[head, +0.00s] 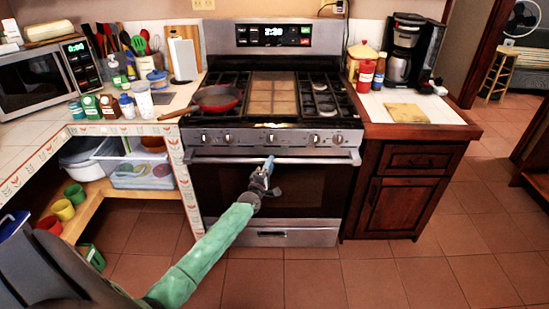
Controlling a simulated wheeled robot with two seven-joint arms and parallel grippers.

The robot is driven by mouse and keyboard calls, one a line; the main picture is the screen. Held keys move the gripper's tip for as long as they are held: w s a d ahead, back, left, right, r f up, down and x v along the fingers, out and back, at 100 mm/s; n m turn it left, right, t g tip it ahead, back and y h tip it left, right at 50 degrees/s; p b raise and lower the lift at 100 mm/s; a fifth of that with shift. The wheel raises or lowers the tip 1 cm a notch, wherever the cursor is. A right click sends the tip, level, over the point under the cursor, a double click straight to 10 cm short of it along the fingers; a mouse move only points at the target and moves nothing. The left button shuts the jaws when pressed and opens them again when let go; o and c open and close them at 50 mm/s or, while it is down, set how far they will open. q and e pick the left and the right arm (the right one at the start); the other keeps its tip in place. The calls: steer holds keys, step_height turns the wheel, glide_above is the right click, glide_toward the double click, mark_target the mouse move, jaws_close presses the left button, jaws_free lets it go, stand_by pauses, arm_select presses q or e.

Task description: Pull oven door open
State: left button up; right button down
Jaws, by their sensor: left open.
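The oven (215,189) stands in the middle of the head view, with a dark glass door in a steel frame. The door looks shut and upright. Its handle (315,159) is a horizontal steel bar across the top of the door, below the row of knobs. My left gripper (268,165) is in front of the door, with its fingertips at the middle of the handle. It is open. I cannot tell whether the fingers touch the bar or straddle it. My left arm hides part of the lower door. My right gripper is not in view.
A red pan (216,97) sits on the left of the stovetop, its handle reaching past the edge. A wooden cabinet (410,190) stands right of the oven, and open shelves (150,188) stand left. The tiled floor (400,275) before the oven is clear.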

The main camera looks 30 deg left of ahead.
arm_select(q)
steer(key=x, duration=0.3)
steer(key=shift+w+r, duration=0.1)
steer(key=shift+w, duration=0.05)
steer(key=shift+w+a+p, duration=0.1)
steer(key=shift+w+p, duration=0.25)
steer(key=shift+w, duration=0.3)
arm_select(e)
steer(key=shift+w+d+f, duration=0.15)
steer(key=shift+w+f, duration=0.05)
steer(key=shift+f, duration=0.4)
arm_select(q)
steer(key=shift+r, duration=0.1)
jaws_close()
